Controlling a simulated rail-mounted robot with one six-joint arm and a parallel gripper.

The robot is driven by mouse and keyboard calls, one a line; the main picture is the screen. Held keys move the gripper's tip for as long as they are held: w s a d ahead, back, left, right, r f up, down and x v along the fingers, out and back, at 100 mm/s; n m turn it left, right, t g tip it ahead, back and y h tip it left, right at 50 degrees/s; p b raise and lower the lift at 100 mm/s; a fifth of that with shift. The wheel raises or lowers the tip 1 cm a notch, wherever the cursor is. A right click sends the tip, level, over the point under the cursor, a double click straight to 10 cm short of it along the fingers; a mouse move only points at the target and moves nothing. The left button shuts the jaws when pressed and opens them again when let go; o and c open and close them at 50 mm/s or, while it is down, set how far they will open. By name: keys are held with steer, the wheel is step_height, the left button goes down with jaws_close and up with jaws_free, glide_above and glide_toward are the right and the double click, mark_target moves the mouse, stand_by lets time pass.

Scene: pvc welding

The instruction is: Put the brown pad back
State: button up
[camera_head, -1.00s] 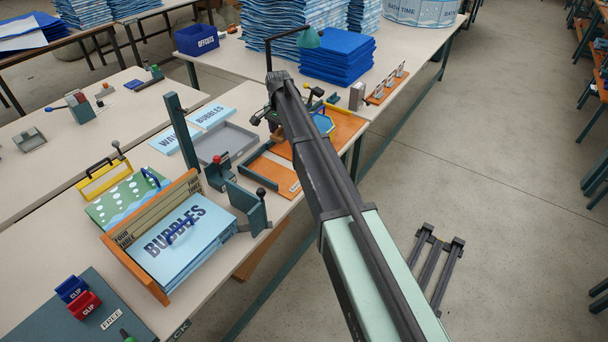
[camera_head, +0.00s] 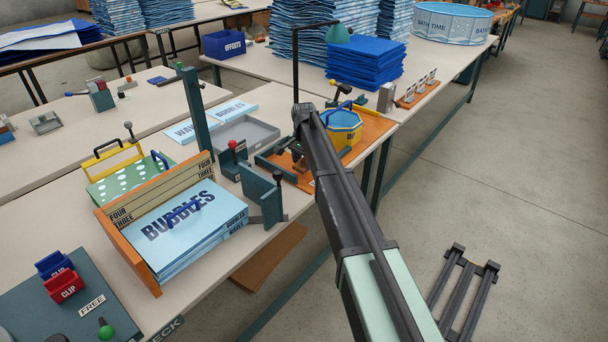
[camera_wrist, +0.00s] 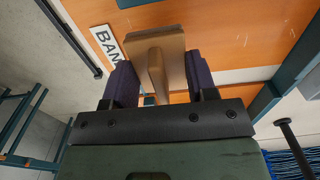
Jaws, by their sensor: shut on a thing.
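The brown pad (camera_wrist: 159,42) is a tan block with an upright grip, seen between my fingers in the wrist view. My gripper (camera_wrist: 158,78) is shut on its grip. In the head view, my arm's end is over the near left part of the orange board (camera_head: 374,127), and the arm hides most of the pad.
A grey tray (camera_head: 262,130), a teal post (camera_head: 196,112) and a red-knobbed clamp (camera_head: 233,152) stand left of my arm. A teal bracket (camera_head: 265,197) is close by. A blue stack (camera_head: 365,65) and a lamp (camera_head: 338,32) stand behind. A BUBBLES stack (camera_head: 205,240) sits nearer.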

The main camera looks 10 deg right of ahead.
step_height(320, 180, down, 3)
steer(key=shift+r+b, duration=0.1)
steer(key=shift+b, duration=0.5)
steer(key=shift+r+p, duration=0.25)
steer(key=shift+p, duration=0.05)
steer(key=shift+f, duration=0.2)
steer(key=o, duration=0.8)
steer(key=shift+o, duration=0.2)
steer(key=shift+r, duration=0.15)
step_height(320, 180, up, 12)
steer(key=p, duration=1.2)
steer(key=shift+r, duration=0.25)
steer(key=s+n, duration=1)
steer(key=s, duration=2.8)
steer(key=shift+s+f, duration=0.2)
steer(key=shift+s, duration=0.1)
